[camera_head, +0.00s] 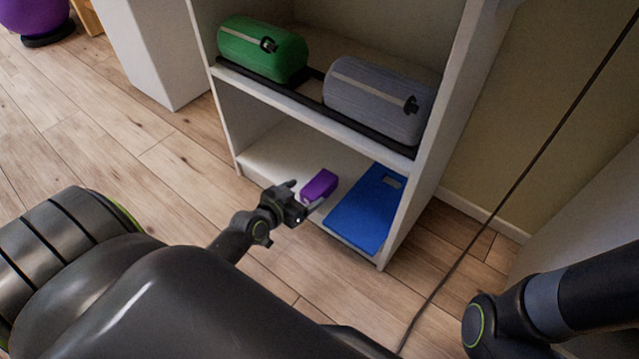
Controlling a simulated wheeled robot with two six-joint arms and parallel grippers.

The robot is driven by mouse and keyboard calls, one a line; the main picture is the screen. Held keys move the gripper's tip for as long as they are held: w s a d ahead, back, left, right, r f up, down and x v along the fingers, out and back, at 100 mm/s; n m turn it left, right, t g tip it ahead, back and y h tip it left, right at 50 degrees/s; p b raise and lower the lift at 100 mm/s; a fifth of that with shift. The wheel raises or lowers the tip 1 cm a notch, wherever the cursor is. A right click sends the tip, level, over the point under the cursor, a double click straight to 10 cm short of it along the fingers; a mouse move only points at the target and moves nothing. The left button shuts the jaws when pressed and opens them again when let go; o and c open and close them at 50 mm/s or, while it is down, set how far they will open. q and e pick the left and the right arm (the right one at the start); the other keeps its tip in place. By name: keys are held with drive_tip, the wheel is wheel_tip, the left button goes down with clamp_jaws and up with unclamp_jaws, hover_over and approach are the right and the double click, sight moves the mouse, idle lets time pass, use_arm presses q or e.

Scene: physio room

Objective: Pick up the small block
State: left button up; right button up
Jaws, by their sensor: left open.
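The small block (319,186) is purple and lies on the bottom shelf of a white shelf unit, near the shelf's front. My left gripper (302,199) is open at the shelf's front edge, just left of and in front of the block. The gripper's tip is very close to the block; I cannot tell whether they touch. The block's lower left part is partly hidden by the gripper. My right arm shows at the lower right, but its gripper is out of the picture.
A blue flat board (366,208) with a cut-out lies right of the block on the bottom shelf. Above, a green roll (262,50) and a grey roll (378,100) rest on the upper shelf (290,104). The shelf's right side panel (432,120) bounds the space. A dark thin cord runs at the right.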

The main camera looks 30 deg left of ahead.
sight(317, 187)
use_arm(q)
drive_tip(key=shift+b+x, duration=0.3)
drive_tip(key=shift+x, duration=0.75)
drive_tip(key=x, duration=0.1)
drive_tip(key=b+x, duration=0.2)
drive_tip(key=shift+w+d+r, duration=0.15)
drive_tip(key=shift+w+d, duration=0.2)
drive_tip(key=shift+d, duration=0.05)
drive_tip(key=shift+w, duration=0.4)
drive_tip(key=c, duration=1.1)
drive_tip(key=shift+o, duration=0.2)
